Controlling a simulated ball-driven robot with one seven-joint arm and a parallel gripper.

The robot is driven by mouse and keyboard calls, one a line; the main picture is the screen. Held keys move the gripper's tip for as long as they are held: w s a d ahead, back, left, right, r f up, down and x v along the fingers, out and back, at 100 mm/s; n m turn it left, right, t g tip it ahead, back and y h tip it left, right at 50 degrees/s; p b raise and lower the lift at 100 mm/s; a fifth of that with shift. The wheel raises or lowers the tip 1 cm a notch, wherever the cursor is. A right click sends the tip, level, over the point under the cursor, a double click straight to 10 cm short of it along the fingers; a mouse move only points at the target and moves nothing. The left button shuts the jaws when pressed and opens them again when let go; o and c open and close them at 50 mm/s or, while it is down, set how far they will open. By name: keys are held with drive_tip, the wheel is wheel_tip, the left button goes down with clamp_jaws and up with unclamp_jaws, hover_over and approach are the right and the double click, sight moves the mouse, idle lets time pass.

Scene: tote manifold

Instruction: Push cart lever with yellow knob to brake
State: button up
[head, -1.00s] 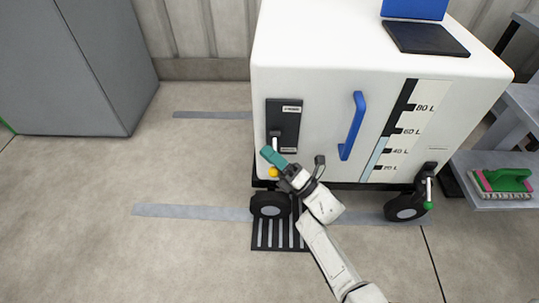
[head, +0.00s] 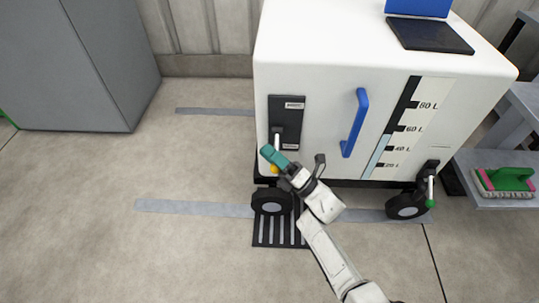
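The white cart (head: 320,60) stands ahead with a blue handle (head: 354,125) and a litre scale on its front. The yellow knob (head: 275,169) shows just below and behind the teal fingers of my gripper (head: 270,155), above the left front wheel (head: 272,201). Most of its lever is hidden by my gripper. My gripper is at the knob; I cannot tell whether they touch, nor whether the fingers are open. A black panel (head: 287,108) above carries a light lever and two small labels. A green-knobbed lever (head: 430,190) is at the right wheel (head: 406,207).
A floor drain grate (head: 280,232) lies below the left wheel. A grey cabinet (head: 85,60) stands at the left. A grey shelf (head: 500,200) at the right holds a green and pink brush (head: 508,180). The floor at the left is clear.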

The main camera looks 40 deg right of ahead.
drive_tip(key=p+v, duration=0.1)
drive_tip(key=v, duration=0.9)
drive_tip(key=shift+s+f, duration=0.2)
drive_tip(key=shift+s, duration=0.2)
